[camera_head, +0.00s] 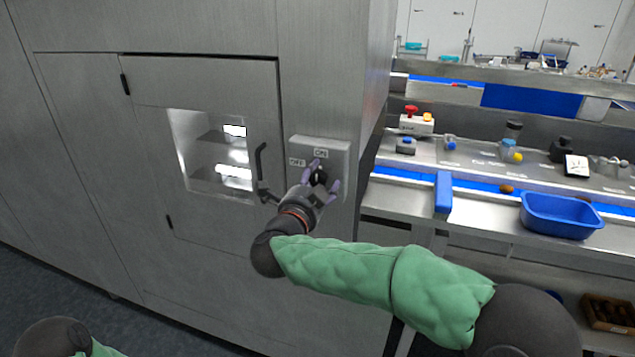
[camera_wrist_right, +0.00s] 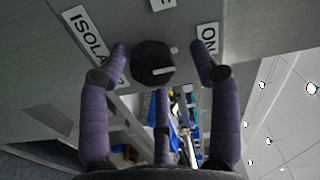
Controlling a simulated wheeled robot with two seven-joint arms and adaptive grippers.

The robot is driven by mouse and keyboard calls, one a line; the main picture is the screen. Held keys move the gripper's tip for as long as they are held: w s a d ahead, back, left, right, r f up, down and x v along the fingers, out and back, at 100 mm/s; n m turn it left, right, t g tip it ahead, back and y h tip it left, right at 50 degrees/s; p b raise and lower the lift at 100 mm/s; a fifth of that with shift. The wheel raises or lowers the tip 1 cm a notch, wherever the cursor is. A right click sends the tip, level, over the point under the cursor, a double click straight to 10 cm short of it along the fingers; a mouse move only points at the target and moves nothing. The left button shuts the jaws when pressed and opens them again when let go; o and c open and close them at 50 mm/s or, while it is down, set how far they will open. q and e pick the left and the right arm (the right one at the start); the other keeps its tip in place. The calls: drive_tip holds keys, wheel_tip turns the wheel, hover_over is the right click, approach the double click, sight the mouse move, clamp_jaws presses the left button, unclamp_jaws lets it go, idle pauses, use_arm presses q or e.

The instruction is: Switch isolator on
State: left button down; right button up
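The isolator is a grey box (camera_head: 335,147) on the steel cabinet's side, with an OFF label (camera_head: 297,161) at left and an ON label (camera_head: 321,153) at top. Its black round knob (camera_head: 319,177) also shows in the right wrist view (camera_wrist_right: 150,62), with small pale marks on its right side. I cannot tell which setting it points to. My right gripper (camera_head: 320,174) is at the knob, its purple fingers apart on either side. In the wrist view (camera_wrist_right: 157,52) gaps show between fingertips and knob, and the ON label (camera_wrist_right: 208,38) is beside the right fingertip. My left gripper is out of view.
A cabinet door with a lit window and a black handle (camera_head: 262,170) is just left of the isolator. Grey floor is open at lower left.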

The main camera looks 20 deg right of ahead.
drive_tip(key=shift+a+f, duration=0.15)
drive_tip(key=shift+a, duration=0.05)
drive_tip(key=shift+s+a, duration=0.2)
drive_tip(key=shift+s, duration=0.05)
drive_tip(key=v, duration=1.1)
drive_tip(key=shift+s, duration=0.1)
